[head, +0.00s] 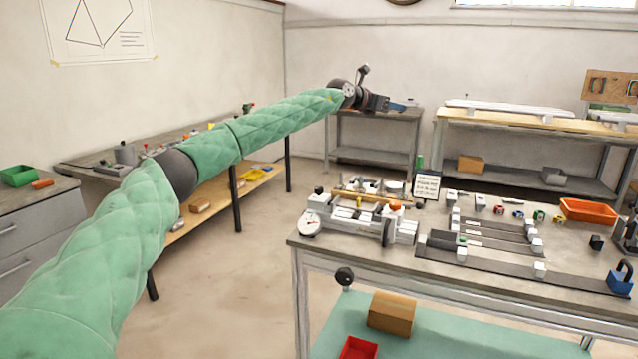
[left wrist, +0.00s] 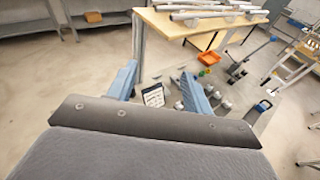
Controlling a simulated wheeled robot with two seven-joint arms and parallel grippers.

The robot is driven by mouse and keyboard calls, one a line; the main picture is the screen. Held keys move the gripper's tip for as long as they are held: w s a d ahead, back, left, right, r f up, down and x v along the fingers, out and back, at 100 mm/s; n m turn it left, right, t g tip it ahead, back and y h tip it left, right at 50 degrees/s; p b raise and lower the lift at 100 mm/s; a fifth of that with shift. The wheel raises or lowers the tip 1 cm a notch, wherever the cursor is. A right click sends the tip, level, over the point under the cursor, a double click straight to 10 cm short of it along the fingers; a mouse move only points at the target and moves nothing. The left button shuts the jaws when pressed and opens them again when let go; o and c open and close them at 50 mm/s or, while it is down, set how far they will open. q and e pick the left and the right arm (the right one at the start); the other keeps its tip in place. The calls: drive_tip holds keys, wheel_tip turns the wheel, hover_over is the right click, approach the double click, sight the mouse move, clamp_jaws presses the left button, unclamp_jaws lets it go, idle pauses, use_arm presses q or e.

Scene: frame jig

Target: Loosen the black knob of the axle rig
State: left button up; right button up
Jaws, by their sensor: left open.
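A grey metal rig (head: 352,216) with a round white dial (head: 310,227) at its left end stands at the left end of the workbench. I take it to be the axle rig. A small black knob (head: 319,190) shows at its back left. Another round black knob (head: 345,276) shows below the bench's front edge; I cannot tell which one belongs to the rig. My left gripper (head: 390,105) is far behind and above the rig, in the air at the end of the outstretched arm. Its blue fingers are apart and empty in the left wrist view (left wrist: 160,88). My right gripper is not visible.
The workbench (head: 450,285) also holds flat rails with white blocks, an orange tray (head: 588,210), a small sign (head: 426,186) and a blue clamp-like part (head: 621,278). A wooden box (head: 391,313) sits on the lower shelf. Open floor (head: 240,270) lies left of the bench.

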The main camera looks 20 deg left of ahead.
use_arm(q)
drive_tip(key=a+f+m+g+y, duration=0.1)
drive_tip(key=a+f+g+y, duration=0.2)
drive_tip(key=a+f, duration=0.35)
drive_tip(key=m+g+y, duration=0.4)
drive_tip(key=g+y, duration=0.2)
drive_tip(key=g, duration=0.3)
hover_over(319, 188)
drive_tip(key=w, duration=0.1)
wheel_tip(319, 188, down, 11)
drive_tip(key=shift+r, duration=0.1)
drive_tip(key=shift+s+a, duration=0.1)
drive_tip(key=shift+s, duration=0.25)
drive_tip(key=shift+f, duration=0.35)
drive_tip(key=shift+f+p, duration=0.5)
drive_tip(key=shift+f, duration=3.05)
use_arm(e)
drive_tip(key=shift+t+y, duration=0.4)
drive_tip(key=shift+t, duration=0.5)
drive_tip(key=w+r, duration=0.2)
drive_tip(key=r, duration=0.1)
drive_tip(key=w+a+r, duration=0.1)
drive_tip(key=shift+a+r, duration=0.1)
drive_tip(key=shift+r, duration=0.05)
use_arm(q)
drive_tip(key=shift+c, duration=0.2)
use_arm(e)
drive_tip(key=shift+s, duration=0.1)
